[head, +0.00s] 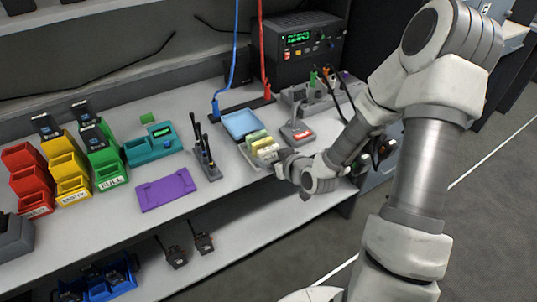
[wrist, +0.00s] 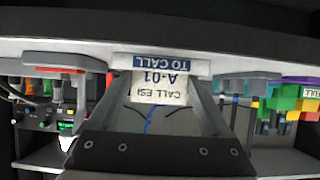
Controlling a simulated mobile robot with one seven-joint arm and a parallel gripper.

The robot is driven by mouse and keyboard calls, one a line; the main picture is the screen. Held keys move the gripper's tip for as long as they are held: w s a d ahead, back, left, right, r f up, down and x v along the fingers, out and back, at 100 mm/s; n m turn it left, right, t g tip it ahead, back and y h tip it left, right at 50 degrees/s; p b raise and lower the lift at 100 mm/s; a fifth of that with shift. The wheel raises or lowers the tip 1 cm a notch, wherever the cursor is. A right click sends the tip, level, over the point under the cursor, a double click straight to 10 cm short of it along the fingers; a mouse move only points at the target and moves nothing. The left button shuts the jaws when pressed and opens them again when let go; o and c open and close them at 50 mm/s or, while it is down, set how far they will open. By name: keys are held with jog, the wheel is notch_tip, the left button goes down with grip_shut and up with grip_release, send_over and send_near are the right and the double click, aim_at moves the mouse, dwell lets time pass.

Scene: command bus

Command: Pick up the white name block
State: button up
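I see no clear gap, but contact is not certain. In the head view my gripper (head: 283,158) is at the front right of a tray (head: 246,150) of upright yellow, green and pale blocks. The gripper and arm hide part of that end, so the white block is not clear there.
A blue and white "TO CALL" label (wrist: 162,64) is beside the block. A purple plate (head: 166,189) lies farther left.

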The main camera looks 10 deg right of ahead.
jog(key=c, duration=0.8)
jog(key=shift+r, duration=0.1)
